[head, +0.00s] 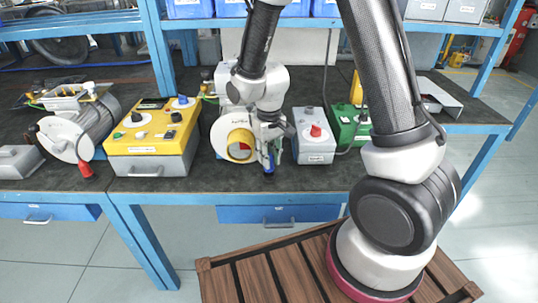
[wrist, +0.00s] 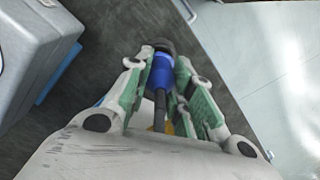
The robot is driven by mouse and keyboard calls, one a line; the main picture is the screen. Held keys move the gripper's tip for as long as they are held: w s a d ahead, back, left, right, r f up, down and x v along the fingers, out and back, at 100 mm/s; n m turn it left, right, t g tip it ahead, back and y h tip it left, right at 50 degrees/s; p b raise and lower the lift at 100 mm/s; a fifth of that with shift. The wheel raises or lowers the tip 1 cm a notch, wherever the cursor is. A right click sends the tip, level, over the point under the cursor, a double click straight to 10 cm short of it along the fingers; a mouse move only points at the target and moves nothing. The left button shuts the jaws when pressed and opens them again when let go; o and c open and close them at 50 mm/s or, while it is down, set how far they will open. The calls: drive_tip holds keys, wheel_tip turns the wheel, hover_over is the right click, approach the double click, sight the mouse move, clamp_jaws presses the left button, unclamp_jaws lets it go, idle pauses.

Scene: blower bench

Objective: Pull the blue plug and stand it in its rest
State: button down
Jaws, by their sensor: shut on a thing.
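My gripper (head: 268,160) is at the front edge of the bench, just right of a white blower (head: 233,135) with a yellow, red and white round face. It is shut on the blue plug (wrist: 161,72), which shows between the green-padded fingers in the wrist view. The plug has a dark end at the top of that view, and a black cable runs from its other end between the fingers. In the head view the plug (head: 271,160) is mostly hidden by the fingers. I cannot pick out the plug's rest.
A yellow control box (head: 150,150) stands left of the blower. A grey box with a red knob (head: 314,140) stands close right of my gripper, with a green box (head: 350,128) beyond it. A grey motor unit (head: 85,130) is at far left.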

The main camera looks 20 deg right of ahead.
drive_tip(key=shift+f, duration=1.25)
idle(0.7)
drive_tip(key=c, duration=1.2)
unclamp_jaws()
drive_tip(key=shift+o, duration=0.2)
wheel_tip(320, 180, up, 12)
